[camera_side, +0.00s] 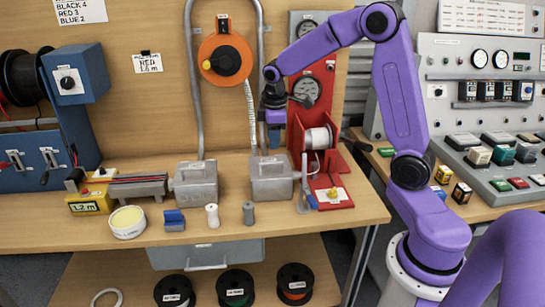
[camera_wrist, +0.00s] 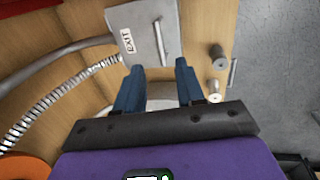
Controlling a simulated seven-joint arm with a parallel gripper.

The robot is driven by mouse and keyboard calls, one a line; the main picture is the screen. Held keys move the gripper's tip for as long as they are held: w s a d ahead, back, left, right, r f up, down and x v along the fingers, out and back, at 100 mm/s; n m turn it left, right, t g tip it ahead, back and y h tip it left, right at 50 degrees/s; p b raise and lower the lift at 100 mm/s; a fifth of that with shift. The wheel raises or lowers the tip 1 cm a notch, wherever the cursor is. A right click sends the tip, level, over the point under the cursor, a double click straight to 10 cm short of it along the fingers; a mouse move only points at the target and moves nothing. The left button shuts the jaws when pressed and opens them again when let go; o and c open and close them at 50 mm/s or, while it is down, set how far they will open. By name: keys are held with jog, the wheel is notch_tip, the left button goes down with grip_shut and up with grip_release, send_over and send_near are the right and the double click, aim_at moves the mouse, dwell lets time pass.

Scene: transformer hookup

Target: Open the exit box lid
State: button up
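The exit box (camera_side: 270,180) is a grey metal box on the bench, the right one of two similar boxes, and its lid looks closed in the side view. In the wrist view its grey top (camera_wrist: 138,20) carries an EXIT label and a thin raised bar, just beyond my fingertips. My gripper (camera_side: 275,140) hangs above the box in the side view, apart from it. Its blue fingers (camera_wrist: 159,68) are spread with a gap between them and hold nothing.
The second grey box (camera_side: 196,185) stands to the left. A white spool (camera_side: 212,215) and a grey spool (camera_side: 249,213) stand near the front edge. A ribbed conduit (camera_side: 251,115) runs down behind the exit box. A red stand (camera_side: 325,165) is close on the right.

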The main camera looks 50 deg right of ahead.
aim_at(272, 163)
jog(key=f, duration=0.5)
jog(key=w+d+f, duration=0.1)
jog(key=f, duration=0.2)
jog(key=shift+w, duration=0.1)
jog(key=shift+c, duration=0.3)
grip_shut()
